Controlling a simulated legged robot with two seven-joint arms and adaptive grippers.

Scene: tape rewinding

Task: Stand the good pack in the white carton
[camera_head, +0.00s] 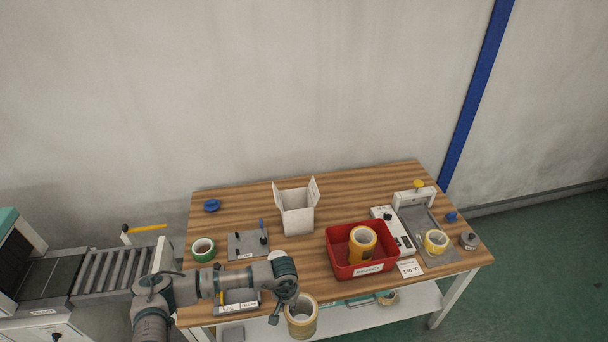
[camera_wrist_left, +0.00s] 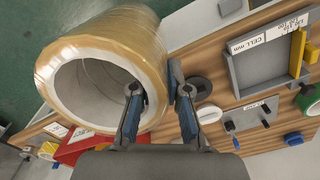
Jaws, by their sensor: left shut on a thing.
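The white carton (camera_head: 297,214) stands upright with its flaps open, toward the back middle of the wooden table. My left gripper (camera_head: 284,309) is shut on the wall of a tan pack (camera_head: 301,321), one finger inside its bore and one outside. The pack is held at the table's front edge, in front of the carton and apart from it. In the left wrist view the pack (camera_wrist_left: 105,65) fills the upper left, with its white core facing the camera, and the gripper (camera_wrist_left: 160,92) pinches its rim. My right gripper is not in view.
A red reject bin (camera_head: 361,269) holds another yellow-orange pack (camera_head: 362,243), right of the carton. A sealer-like device (camera_head: 415,225) with a yellow roll (camera_head: 435,241) stands at the right. A grey plate (camera_head: 241,246) and green roll (camera_head: 203,249) lie left. The wood behind the carton is clear.

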